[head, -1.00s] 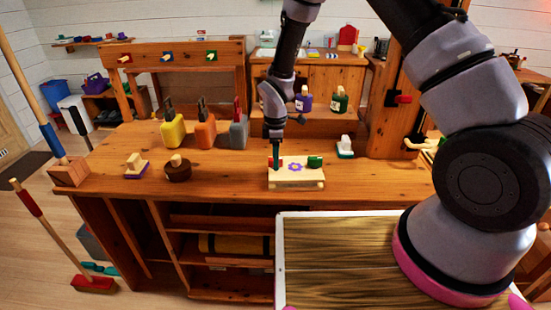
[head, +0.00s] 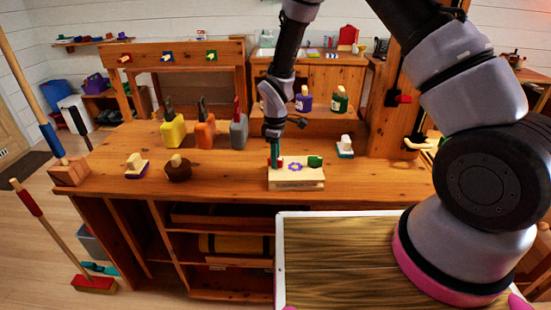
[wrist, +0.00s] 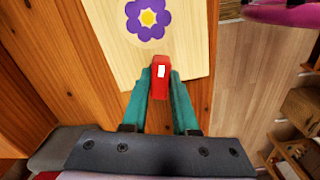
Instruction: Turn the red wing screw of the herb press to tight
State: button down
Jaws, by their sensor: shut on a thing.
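The herb press (head: 297,183) is a pale wooden block with a purple flower on top, standing on the workbench. Its red wing screw (wrist: 160,80) stands at one end and carries a white mark, seen in the wrist view. A green wing screw (head: 315,161) is at the press's right end in the head view. My gripper (wrist: 160,84) has teal fingers, one on each side of the red wing screw, and is shut on it. In the head view my gripper (head: 275,160) reaches down over the press's left end and hides most of the red screw.
On the workbench (head: 230,183), a round brown stamp (head: 178,170) and a purple-based block (head: 137,166) stand left of the press. Yellow, orange and grey tool holders (head: 205,135) stand behind. A white brush-like thing (head: 345,147) is at the right.

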jog(key=m, duration=1)
jog(key=shift+m, duration=2.1)
jog(key=c, duration=0.7)
grip_release()
notch_tip(320, 180, up, 11)
jog(key=shift+f, duration=0.1)
